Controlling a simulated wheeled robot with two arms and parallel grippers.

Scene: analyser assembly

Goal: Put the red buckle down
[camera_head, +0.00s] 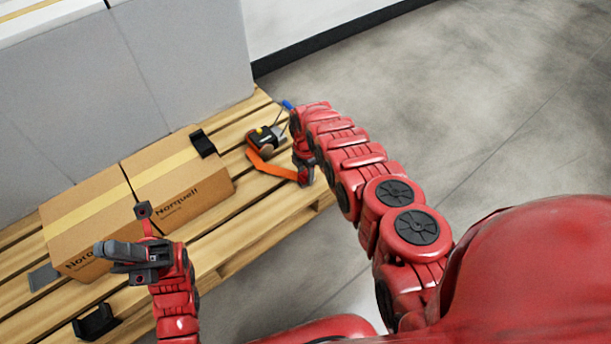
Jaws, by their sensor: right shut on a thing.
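My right gripper (272,138) is over the far right part of the pallet, at the end of the arm that reaches away from me. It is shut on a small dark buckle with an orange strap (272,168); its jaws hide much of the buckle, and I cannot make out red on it. The strap runs down and right from there, close to the pallet boards. I cannot tell whether the buckle touches the boards. My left gripper (128,254) is in front of the cardboard box, with nothing visible in it; its jaw gap is unclear.
The cardboard box (182,200) with a yellow tape band lies on the wooden pallet (235,248). Grey panels (185,60) stand behind. Open floor lies right.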

